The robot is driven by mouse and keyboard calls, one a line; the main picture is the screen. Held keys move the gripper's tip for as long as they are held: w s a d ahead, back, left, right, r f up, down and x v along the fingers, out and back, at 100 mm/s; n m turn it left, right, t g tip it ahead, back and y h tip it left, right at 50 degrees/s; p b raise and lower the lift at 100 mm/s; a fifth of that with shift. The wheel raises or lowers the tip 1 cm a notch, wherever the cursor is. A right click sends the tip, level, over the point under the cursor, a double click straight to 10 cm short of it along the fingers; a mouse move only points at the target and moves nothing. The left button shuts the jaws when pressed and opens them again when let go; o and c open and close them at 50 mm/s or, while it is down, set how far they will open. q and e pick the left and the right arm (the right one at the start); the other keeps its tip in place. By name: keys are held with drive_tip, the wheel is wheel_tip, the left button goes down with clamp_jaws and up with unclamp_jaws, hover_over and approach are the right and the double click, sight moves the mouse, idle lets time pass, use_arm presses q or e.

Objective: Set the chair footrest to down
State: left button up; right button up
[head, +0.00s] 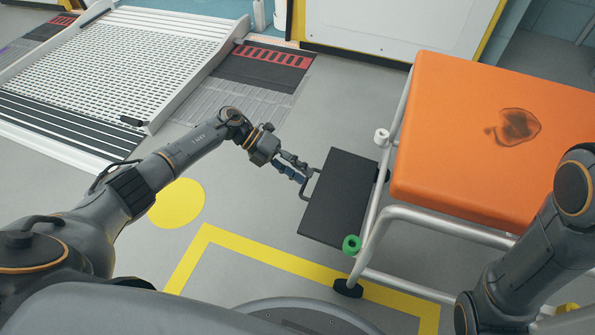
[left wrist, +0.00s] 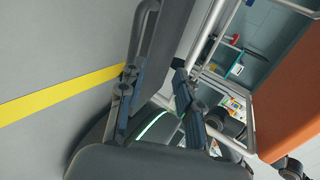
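The chair has an orange seat (head: 490,140) on a light metal tube frame. Its footrest (head: 345,195) is a flat black panel at the left side of the seat, standing out from the frame, with a dark loop handle (head: 307,186) on its left edge. My left gripper (head: 303,171) is at this handle, close to its upper end. In the left wrist view its two fingers (left wrist: 154,73) are spread apart, with the dark panel and a grey tube beyond them. Whether they touch the handle is unclear. My right arm shows at the lower right, its gripper out of view.
A green knob (head: 351,244) and a white knob (head: 381,137) sit on the chair frame. A ramp (head: 130,60) lies at the upper left. Yellow floor lines (head: 270,258) and a yellow disc (head: 176,204) mark the grey floor, which is clear left of the footrest.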

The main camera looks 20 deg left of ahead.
use_arm(q)
drive_tip(key=shift+a, duration=0.1)
drive_tip(key=v, duration=1.1)
drive_tip(key=shift+a+r, duration=0.25)
drive_tip(key=shift+a, duration=0.1)
drive_tip(key=shift+a, duration=0.1)
